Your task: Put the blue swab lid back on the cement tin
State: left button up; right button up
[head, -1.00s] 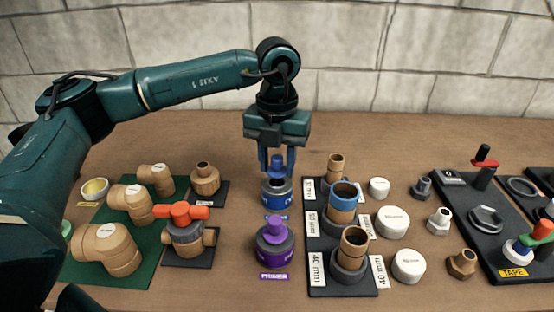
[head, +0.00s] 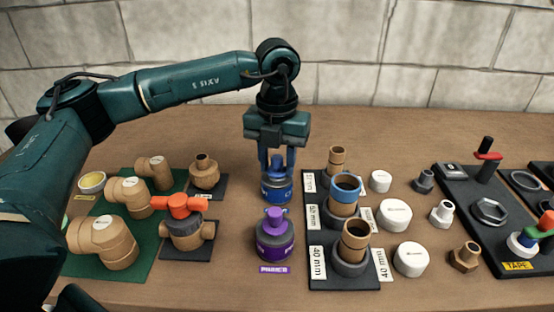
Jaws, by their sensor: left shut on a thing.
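The cement tin (head: 277,190) is a short, dark tin with a blue band, standing near the middle of the bench. The blue swab lid (head: 277,170) is at its top, between the fingers of my left gripper (head: 277,162). My left gripper points straight down over the tin and is shut on the lid. The lid looks upright and in line with the tin's mouth. The fingers hide part of it, and I cannot tell if it is fully seated. My right gripper is not in view.
A purple-lidded tin (head: 275,238) stands just in front. A black rack (head: 317,230) with upright pipes is close on the right. A green mat (head: 145,262) with tan elbows and a valve with an orange handle (head: 182,206) are on the left. Bare bench lies behind.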

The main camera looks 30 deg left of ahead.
pick_arm(q)
jog(key=shift+f, duration=0.2)
dwell(0.4)
jog(key=o, duration=1.3)
jog(key=shift+r+p, duration=2.6)
jog(key=shift+r, duration=1.45)
